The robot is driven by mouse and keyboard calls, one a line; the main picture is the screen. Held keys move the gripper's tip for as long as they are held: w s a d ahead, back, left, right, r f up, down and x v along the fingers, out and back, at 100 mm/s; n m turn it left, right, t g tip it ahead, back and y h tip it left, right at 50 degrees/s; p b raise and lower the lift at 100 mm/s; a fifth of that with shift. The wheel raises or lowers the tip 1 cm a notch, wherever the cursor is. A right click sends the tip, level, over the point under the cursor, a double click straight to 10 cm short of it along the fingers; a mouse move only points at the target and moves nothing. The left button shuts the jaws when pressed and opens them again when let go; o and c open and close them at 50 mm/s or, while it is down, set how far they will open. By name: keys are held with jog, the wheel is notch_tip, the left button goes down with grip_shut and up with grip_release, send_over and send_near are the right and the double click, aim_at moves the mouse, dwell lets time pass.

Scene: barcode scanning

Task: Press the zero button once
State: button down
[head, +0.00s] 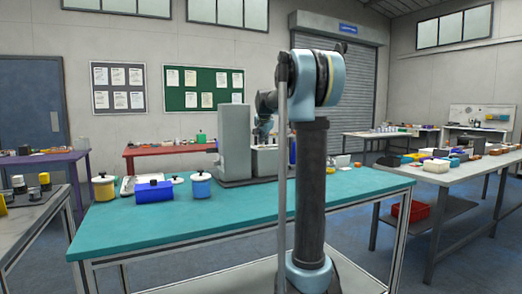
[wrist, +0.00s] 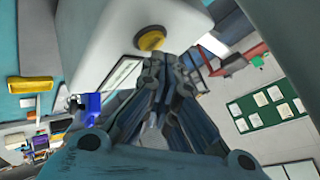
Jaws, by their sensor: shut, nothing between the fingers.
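A round yellow button (wrist: 151,38) sits on a pale grey housing (wrist: 100,25) in the wrist view; no label on it is legible. My gripper (wrist: 163,62) is shut and empty, its fingertips close beside the button. I cannot tell whether they touch it. In the head view a tall grey machine (head: 234,143) stands on the teal table (head: 250,200), with part of my arm reaching behind and beside it. The button and my fingertips cannot be made out there.
A blue box with a dark knob (head: 154,190), a yellow-and-white lidded pot (head: 103,188) and a blue lidded pot (head: 201,186) stand at the table's left. The table's front is clear. A grey table (head: 440,173) with several small parts is at right.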

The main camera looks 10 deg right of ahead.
jog(key=shift+r, duration=0.25)
jog(key=shift+r, duration=2.55)
